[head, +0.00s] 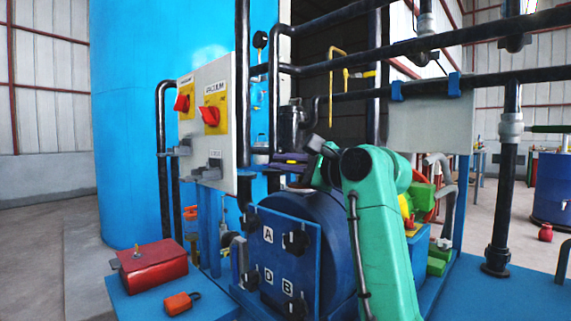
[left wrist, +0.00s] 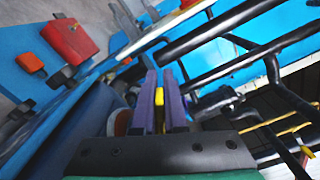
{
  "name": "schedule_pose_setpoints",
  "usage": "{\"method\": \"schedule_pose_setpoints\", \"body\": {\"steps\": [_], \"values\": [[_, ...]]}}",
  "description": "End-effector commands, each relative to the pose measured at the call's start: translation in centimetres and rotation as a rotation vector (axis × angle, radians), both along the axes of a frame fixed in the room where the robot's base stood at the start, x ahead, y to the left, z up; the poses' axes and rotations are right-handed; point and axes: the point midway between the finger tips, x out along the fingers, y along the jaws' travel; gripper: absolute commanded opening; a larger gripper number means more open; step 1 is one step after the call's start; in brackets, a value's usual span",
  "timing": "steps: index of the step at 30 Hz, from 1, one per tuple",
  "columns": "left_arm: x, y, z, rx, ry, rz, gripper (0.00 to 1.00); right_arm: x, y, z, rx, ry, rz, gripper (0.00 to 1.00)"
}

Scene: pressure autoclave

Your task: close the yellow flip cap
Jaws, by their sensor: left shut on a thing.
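A small yellow piece, which looks like the flip cap (left wrist: 158,96), shows between the purple fingers of my left gripper (left wrist: 160,90) in the left wrist view. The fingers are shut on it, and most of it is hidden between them. In the head view the left gripper (head: 288,163) is above the blue drum (head: 325,230), beside a black fitting (head: 291,128). My right gripper is in neither view.
Black pipes (head: 420,45) cross above and behind the left arm. A switch panel (head: 212,110) with red knobs stands left of the gripper. A red box (head: 152,268) and an orange padlock-like piece (head: 180,303) lie on the blue deck at lower left.

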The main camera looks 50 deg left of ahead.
Motion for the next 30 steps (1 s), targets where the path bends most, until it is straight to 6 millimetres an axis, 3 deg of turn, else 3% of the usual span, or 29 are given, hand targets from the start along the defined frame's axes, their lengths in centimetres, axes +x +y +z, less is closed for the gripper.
{"method": "schedule_pose_setpoints", "body": {"steps": [15, 30], "values": [[-0.6, 0.0, -1.8, 0.008, -0.376, 0.002, 0.0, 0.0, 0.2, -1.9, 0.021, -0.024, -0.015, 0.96], [-0.6, 0.0, -2.1, 0.009, -0.458, 0.001, 0.0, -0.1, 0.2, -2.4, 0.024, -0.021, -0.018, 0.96]]}}
